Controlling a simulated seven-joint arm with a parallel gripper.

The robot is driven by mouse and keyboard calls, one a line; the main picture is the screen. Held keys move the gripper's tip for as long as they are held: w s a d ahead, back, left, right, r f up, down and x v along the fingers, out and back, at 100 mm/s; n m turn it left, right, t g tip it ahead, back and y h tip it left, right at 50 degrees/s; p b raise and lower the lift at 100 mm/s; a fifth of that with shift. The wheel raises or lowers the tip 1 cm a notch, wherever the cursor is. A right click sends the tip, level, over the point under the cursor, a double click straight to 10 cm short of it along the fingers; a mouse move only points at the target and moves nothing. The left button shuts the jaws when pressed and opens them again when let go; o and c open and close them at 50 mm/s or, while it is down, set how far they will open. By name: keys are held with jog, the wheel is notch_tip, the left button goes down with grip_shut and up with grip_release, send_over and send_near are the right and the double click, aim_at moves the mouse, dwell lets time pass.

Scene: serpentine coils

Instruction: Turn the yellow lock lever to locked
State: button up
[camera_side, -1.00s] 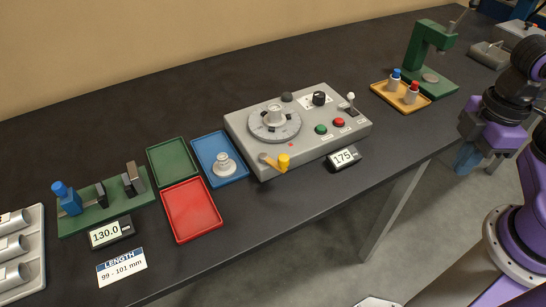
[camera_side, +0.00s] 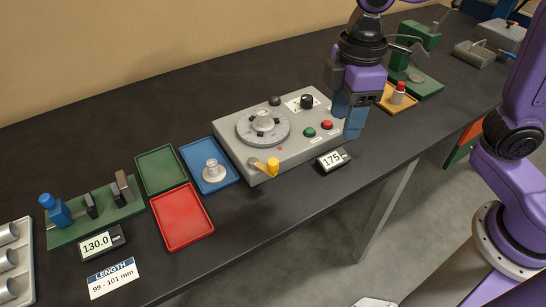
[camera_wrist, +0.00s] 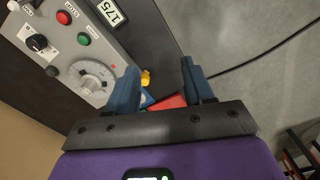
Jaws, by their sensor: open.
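The yellow lock lever (camera_side: 272,166) sits at the front left corner of the grey machine box (camera_side: 230,128), beside the round dial (camera_side: 262,126). Its upright yellow knob stands at one end of a short arm. In the wrist view the yellow lever (camera_wrist: 146,78) shows small, just past the left finger and partly hidden by it. My gripper (camera_side: 350,122) is over the right end of the box in the side view, apart from the lever. In the wrist view my gripper (camera_wrist: 160,80) has its two blue fingers spread with nothing between them.
The box carries a black knob (camera_side: 307,101), a green button (camera_side: 309,132) and a red button (camera_side: 327,125). A display reading 175 (camera_side: 332,161) stands in front. A blue tray (camera_side: 228,182), red tray (camera_side: 182,238) and green tray (camera_side: 160,170) lie left.

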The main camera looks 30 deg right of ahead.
jog(key=n, duration=0.1)
send_near(273, 161)
notch_tip(273, 161, down, 9)
jog(key=shift+a+f, duration=0.1)
jog(key=shift+f, duration=0.05)
dwell(0.7)
grip_shut()
